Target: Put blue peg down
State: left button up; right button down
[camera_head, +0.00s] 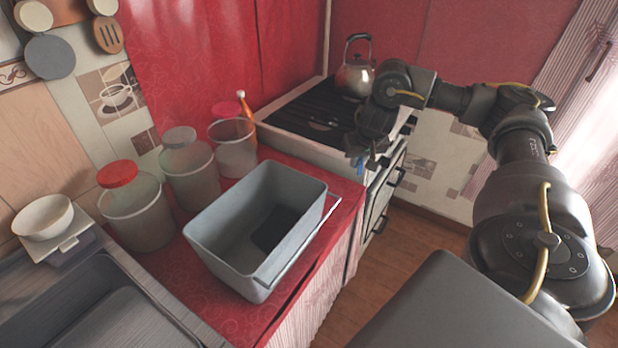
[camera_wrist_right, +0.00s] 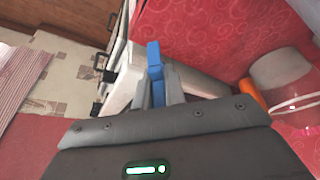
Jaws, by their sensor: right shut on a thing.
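The blue peg (camera_wrist_right: 154,58) is held between the fingertips of my right gripper (camera_wrist_right: 158,90) in the right wrist view. In the head view, my right gripper (camera_head: 362,150) hangs over the gap between the stove's front right area and the red counter. The blue peg (camera_head: 360,166) shows there as a small blue tip below the fingers, apart from the counter. Its upper part is hidden by the gripper. My left gripper is in neither view.
A grey bin (camera_head: 225,238) with a dark item inside stands on the red counter (camera_head: 338,190). A kettle (camera_head: 354,78) sits on the stove (camera_head: 290,112).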

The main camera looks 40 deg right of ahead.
jog(key=w+a+f+b, duration=0.1)
jog(key=w+f, duration=0.1)
jog(key=w, duration=0.2)
jog(key=w+a+f+b, duration=0.1)
jog(key=w+f, duration=0.2)
jog(key=w+a+f+b, duration=0.1)
jog(key=w+f, duration=0.2)
jog(key=w, duration=0.1)
jog(key=shift+w+a+f+b, duration=0.15)
jog(key=shift+w+a+b, duration=0.1)
jog(key=shift+w+b, duration=0.15)
jog(key=shift+w+a+f, duration=0.1)
jog(key=shift+w+f, duration=0.2)
jog(key=shift+f, duration=0.1)
jog(key=shift+w+f, duration=0.15)
jog(key=shift+f, duration=0.1)
notch_tip(320, 180, down, 2)
jog(key=shift+f, duration=0.15)
jog(key=shift+w+f, duration=0.1)
jog(key=shift+f, duration=0.35)
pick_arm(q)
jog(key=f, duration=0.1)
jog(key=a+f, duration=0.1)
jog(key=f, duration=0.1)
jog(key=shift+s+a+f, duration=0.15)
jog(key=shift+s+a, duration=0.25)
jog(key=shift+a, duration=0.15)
